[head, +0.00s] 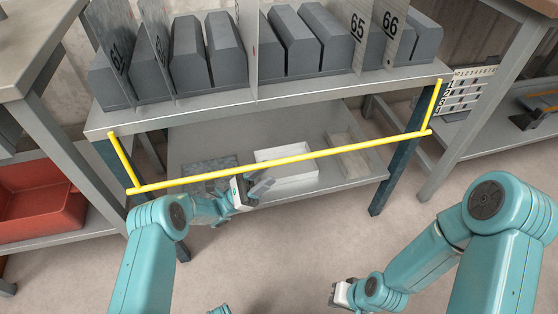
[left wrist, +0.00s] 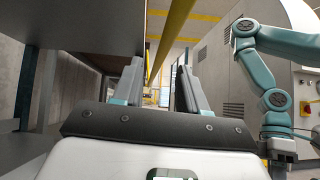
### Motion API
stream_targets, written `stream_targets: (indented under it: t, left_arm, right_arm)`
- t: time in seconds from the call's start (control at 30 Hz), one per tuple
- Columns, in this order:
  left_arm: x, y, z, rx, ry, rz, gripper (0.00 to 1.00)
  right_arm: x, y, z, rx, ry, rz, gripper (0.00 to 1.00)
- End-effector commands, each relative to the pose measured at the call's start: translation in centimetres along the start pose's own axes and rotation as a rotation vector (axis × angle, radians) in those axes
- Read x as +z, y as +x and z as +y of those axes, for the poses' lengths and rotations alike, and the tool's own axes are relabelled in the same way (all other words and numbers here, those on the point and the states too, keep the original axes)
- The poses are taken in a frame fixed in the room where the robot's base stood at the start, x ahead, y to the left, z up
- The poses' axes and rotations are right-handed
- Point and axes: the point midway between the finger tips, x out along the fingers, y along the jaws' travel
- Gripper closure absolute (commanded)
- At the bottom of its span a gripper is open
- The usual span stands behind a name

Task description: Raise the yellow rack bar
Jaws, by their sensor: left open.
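The yellow rack bar (head: 330,152) is a long rail across the front of the shelf, with a short upright arm at each end. It hangs below the shelf's front edge. My left gripper (head: 264,184) is open, just below the bar near its middle. In the left wrist view the yellow bar (left wrist: 172,38) runs lengthwise between the two open fingers (left wrist: 162,88), closer to the left one. I cannot tell whether it touches a finger. My right gripper (head: 338,296) is low, in front of the shelf and away from the bar; its fingers are not clear.
A white tray (head: 300,178) and other shallow trays sit on the lower shelf behind the bar. A red bin (head: 40,205) stands at the left. The floor (head: 290,250) in front is clear.

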Motion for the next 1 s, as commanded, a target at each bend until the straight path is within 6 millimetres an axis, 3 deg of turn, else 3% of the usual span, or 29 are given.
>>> stream_targets:
  t: [0.3,0.67,0.8,1.0]
  left_arm:
    - [0.0,4.9,-0.3,-0.001,0.001,0.000,0.58]
    - [-0.1,5.7,-0.1,0.000,0.001,0.001,0.58]
    - [-0.1,5.7,0.0,0.001,0.001,0.001,1.00]
    - [-0.1,5.7,0.1,0.002,0.000,0.001,1.00]
  right_arm:
    - [-0.4,0.7,0.2,-0.001,-0.004,0.015,1.00]
    - [-0.5,0.7,0.2,-0.001,-0.004,0.018,1.00]
    - [-0.5,0.7,0.2,-0.001,-0.004,0.018,1.00]
    - [-0.5,0.7,0.2,-0.001,-0.004,0.017,1.00]
